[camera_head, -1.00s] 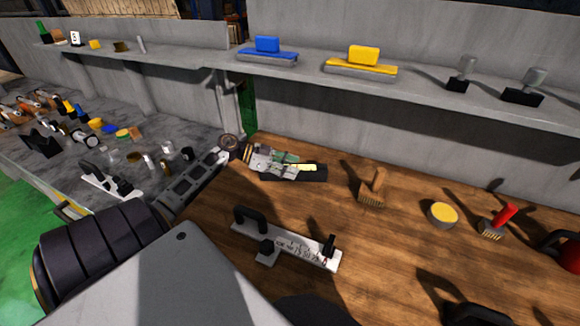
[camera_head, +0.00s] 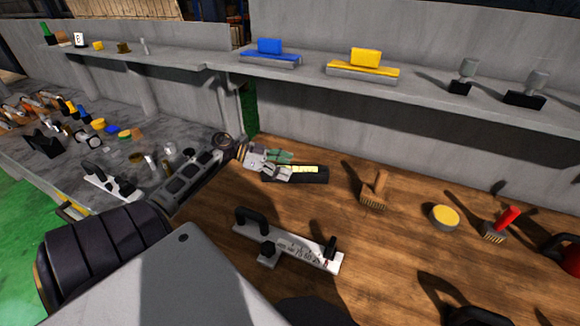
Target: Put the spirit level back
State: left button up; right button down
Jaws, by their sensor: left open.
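The spirit level (camera_head: 311,174), a dark bar with a pale yellow-green vial on top, lies flat on the wooden bench near its back left edge. My left gripper (camera_head: 288,166), grey with green parts, is open at the left end of the level. Its fingers point right along the bar and partly hide that end. Whether the fingers touch it I cannot tell. My right gripper is not in view.
A white gauge with black handles (camera_head: 288,250) lies nearer on the bench (camera_head: 370,255). A concrete shelf (camera_head: 420,81) runs behind.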

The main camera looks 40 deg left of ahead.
pick_arm(q)
jog(key=v, duration=0.8)
jog(key=shift+s+a+r, duration=0.2)
jog(key=shift+s+a, duration=0.25)
jog(key=shift+s, duration=0.05)
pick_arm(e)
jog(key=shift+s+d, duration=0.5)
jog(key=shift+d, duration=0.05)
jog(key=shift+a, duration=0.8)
pick_arm(q)
jog(key=shift+r, duration=0.1)
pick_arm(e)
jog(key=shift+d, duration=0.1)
pick_arm(q)
notch_tip(320, 180, up, 9)
jog(key=p, duration=0.9)
jog(key=shift+p, duration=0.3)
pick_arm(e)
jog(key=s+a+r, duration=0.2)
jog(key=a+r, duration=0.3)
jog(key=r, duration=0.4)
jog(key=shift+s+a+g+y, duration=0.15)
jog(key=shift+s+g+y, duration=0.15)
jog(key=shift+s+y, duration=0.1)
